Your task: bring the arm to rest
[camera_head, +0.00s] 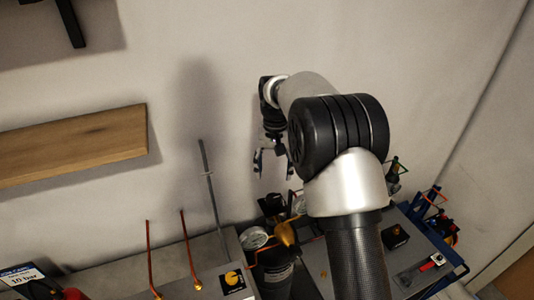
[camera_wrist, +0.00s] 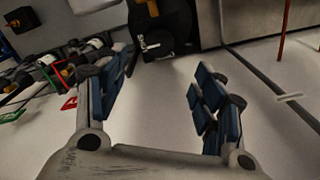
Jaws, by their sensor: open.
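My gripper (camera_head: 271,163) hangs from my raised arm in the head view, in front of the pale wall and above the bench with the gauges. Its fingers point down. In the wrist view my gripper (camera_wrist: 160,100) has its two blue-padded fingers spread wide apart, with nothing between them. My own arm covers part of the bench in the head view.
Below stand a round gauge (camera_head: 254,238), a brass-coloured part (camera_head: 285,234) and a yellow knob (camera_head: 232,278). Thin red rods (camera_head: 188,250) and a tall grey rod (camera_head: 209,185) rise at left. A wooden shelf (camera_head: 75,145) juts from the wall. A blue frame (camera_head: 440,245) stands right.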

